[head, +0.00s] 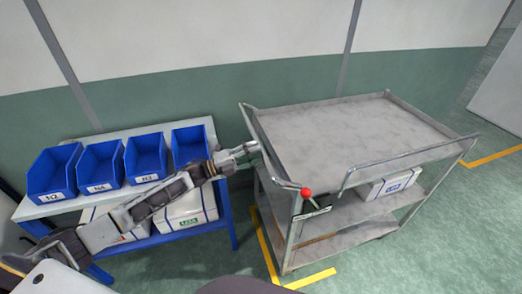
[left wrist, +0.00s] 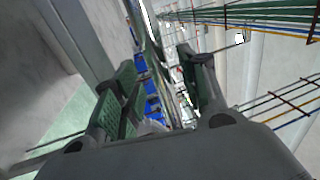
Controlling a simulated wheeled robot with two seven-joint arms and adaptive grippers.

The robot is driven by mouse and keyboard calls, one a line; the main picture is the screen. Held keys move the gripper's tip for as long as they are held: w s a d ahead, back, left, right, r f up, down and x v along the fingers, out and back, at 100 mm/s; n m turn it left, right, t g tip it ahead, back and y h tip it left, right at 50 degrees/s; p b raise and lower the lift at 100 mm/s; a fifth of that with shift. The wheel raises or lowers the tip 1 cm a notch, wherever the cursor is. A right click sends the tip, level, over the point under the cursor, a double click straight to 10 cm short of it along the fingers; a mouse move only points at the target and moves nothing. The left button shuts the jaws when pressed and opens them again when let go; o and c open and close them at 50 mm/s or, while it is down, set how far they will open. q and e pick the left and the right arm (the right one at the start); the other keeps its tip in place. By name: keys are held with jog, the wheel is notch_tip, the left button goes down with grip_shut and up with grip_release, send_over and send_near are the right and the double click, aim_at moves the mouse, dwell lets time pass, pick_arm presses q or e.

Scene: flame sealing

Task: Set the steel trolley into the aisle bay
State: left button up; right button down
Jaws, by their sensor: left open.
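The steel trolley (head: 345,135) stands upright at the right, with three shelves and a raised rail around its top. A red knob (head: 306,192) sits at its near left side. Yellow floor lines (head: 266,252) run along its left and near sides, with another piece at the far right; I take these as the aisle bay's marking. A trolley leg stands close to the left line. My left gripper (head: 250,152) is open at the trolley's left end rail; contact is unclear. The left wrist view shows its green-padded fingers (left wrist: 160,95) apart. My right gripper is out of view.
A blue-legged bench (head: 225,205) with several blue bins (head: 100,165) and white boxes (head: 190,210) beneath stands left of the trolley. A white box (head: 390,185) lies on the trolley's middle shelf. The wall is close behind. Green floor is free at the near right.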

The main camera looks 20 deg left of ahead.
pick_arm(q)
jog(key=shift+x, duration=1.35)
jog(key=shift+c, duration=0.3)
grip_shut()
jog(key=shift+d, duration=0.1)
